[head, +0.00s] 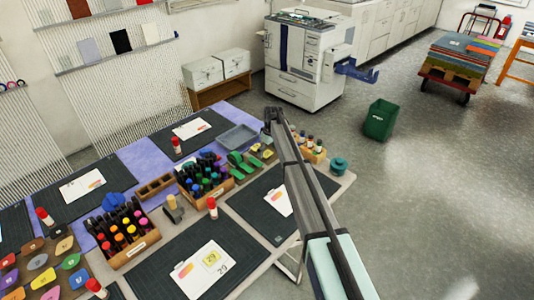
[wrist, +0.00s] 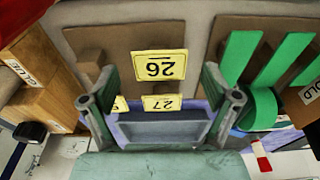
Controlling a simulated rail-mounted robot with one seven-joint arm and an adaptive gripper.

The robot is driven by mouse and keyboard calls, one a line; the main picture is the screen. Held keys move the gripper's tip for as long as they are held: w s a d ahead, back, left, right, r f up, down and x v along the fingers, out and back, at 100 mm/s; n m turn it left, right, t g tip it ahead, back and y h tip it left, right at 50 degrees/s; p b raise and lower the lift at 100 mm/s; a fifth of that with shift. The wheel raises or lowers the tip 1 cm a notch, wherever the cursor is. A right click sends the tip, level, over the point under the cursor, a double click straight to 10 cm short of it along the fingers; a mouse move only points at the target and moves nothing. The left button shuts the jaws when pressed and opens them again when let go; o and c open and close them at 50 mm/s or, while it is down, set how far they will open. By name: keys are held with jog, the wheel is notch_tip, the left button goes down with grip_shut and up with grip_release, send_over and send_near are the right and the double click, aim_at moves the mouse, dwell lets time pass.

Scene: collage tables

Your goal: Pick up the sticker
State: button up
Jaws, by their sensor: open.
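My gripper (wrist: 160,85) is open and empty in the wrist view, its two fingers spread to either side of yellow stickers. A yellow sticker marked 26 (wrist: 160,65) shows upside down between and beyond the fingertips, against a brown surface. A sticker marked 27 (wrist: 162,103) shows below it, and part of another (wrist: 120,104) is at its left, mostly hidden. I cannot tell the gap between fingers and stickers. In the head view my gripper (head: 272,116) is over the table's far right part. A yellow sticker marked 29 (head: 212,258) lies on a white sheet (head: 203,270).
A grey-blue tray (head: 237,138) lies left of my gripper, with green pieces (head: 240,160) nearby. A green bin (head: 380,120) stands on open floor.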

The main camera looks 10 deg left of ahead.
jog(key=shift+f, duration=0.25)
dwell(0.5)
jog(key=c, duration=0.8)
